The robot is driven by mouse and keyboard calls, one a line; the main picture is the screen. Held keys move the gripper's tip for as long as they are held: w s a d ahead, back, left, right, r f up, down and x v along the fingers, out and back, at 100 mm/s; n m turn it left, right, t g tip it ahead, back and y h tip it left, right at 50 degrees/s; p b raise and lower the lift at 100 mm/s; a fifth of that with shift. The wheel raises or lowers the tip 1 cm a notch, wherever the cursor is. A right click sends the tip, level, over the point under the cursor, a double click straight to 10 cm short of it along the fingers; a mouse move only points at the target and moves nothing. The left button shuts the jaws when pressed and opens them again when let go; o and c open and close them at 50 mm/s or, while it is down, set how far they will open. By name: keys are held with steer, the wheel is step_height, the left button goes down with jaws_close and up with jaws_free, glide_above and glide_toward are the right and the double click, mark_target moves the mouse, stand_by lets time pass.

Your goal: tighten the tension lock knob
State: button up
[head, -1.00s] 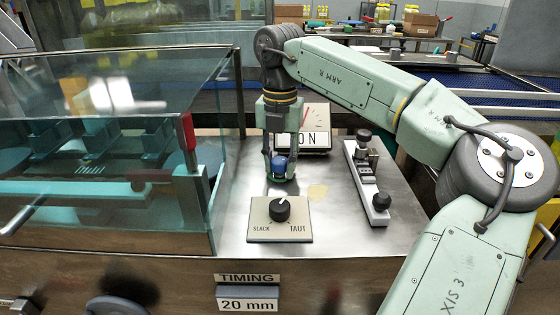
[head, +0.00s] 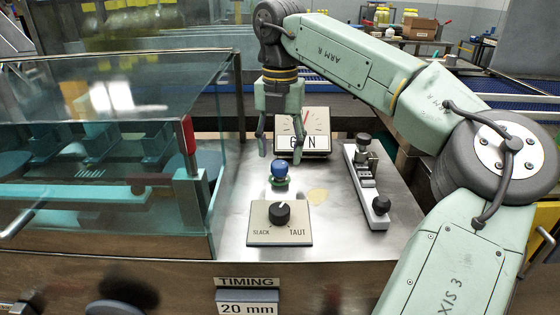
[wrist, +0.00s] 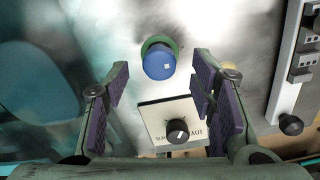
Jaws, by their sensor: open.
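A round blue knob (head: 280,167) on a green collar stands upright on the steel top; its blue cap (wrist: 158,62) has a small white mark. In front of it is a black dial (head: 279,212) on a cream plate (head: 262,236) marked SLACK and TAUT, its white pointer aimed up and slightly right. The dial also shows in the wrist view (wrist: 178,132). My gripper (head: 281,150) points down above the blue knob, open and empty, its fingers apart and clear of it. In the wrist view my fingers (wrist: 158,85) spread to either side below the blue cap.
A gauge (head: 303,130) with a red needle stands behind the knob, partly hidden by a finger. A rail with black knobs (head: 367,186) lies at right. A glass guard (head: 100,150) with a red-topped post closes the left side. TIMING labels (head: 247,295) are on the front.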

mark_target(280, 163)
step_height(280, 163, up, 8)
steer(key=shift+f, duration=0.15)
stand_by(0.6)
